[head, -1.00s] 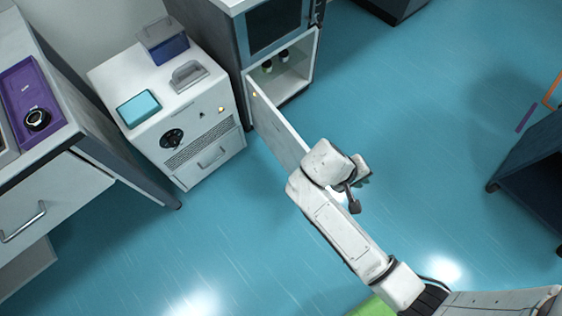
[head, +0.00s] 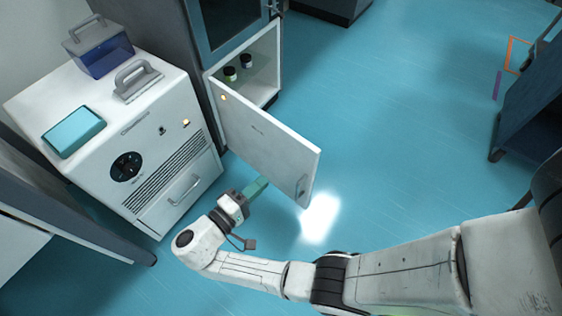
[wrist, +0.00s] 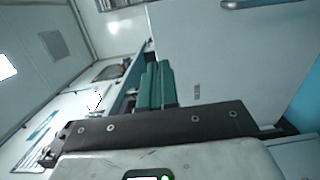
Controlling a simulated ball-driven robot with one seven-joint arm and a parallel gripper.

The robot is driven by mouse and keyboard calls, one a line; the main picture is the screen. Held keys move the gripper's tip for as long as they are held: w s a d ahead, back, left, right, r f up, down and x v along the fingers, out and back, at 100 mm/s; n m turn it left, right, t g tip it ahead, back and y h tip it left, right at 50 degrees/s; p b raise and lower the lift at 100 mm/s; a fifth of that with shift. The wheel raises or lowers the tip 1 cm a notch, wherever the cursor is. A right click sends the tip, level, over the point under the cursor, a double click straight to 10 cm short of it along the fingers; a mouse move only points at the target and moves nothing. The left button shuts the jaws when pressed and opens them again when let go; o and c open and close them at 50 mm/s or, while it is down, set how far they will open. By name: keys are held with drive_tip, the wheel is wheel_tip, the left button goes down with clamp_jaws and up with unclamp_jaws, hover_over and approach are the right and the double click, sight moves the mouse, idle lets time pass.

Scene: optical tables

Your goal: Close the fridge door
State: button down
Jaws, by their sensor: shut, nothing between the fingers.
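The fridge door (head: 262,148) is a white panel standing open, swung out from the left side of the fridge (head: 258,62). Its handle (head: 302,186) is near the free edge. My gripper (head: 258,186) is shut and empty, low by the outer face of the door on its left. In the wrist view the green fingers (wrist: 156,86) lie together, with the door (wrist: 225,60) to their right. I cannot tell whether the fingertips touch the door.
A white cabinet (head: 125,130) with a drawer stands left of the fridge, close to my gripper. Two small jars (head: 238,68) stand inside the fridge. A dark blue cart (head: 540,115) is at the right. The floor between is clear.

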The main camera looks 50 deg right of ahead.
drive_tip(key=b, duration=0.2)
approach(300, 145)
drive_tip(key=d, duration=0.6)
drive_tip(key=shift+s+d+f, duration=0.2)
drive_tip(key=shift+s+d, duration=0.05)
drive_tip(key=shift+d, duration=0.15)
idle(0.5)
